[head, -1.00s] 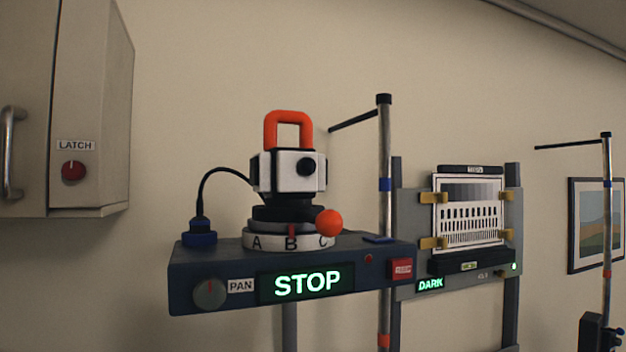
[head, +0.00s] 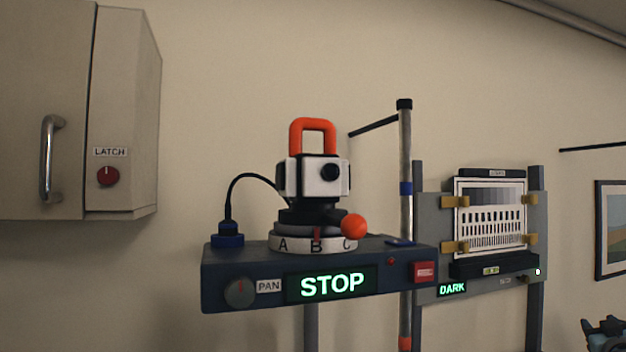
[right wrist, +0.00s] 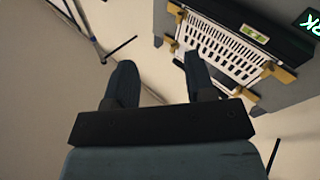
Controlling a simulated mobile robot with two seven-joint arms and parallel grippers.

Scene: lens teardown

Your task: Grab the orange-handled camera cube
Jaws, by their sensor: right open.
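The camera cube (head: 313,177) is white and black with an orange loop handle (head: 313,124) on top. It stands upright on a round turntable (head: 313,243) lettered A, B, C, on the dark blue pan unit (head: 220,270). My right gripper (head: 606,330) shows at the lower right edge of the head view, far from the cube. In the right wrist view its two fingers (right wrist: 158,80) are apart with nothing between them. The cube is not in the right wrist view. My left gripper is not seen.
An orange ball knob (head: 354,227) sits in front of the turntable. A black cable (head: 232,190) runs from the cube to a blue plug. A pole (head: 405,150) with a side rod and a chart panel (head: 490,215) stand right. A wall cabinet (head: 125,120) hangs left.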

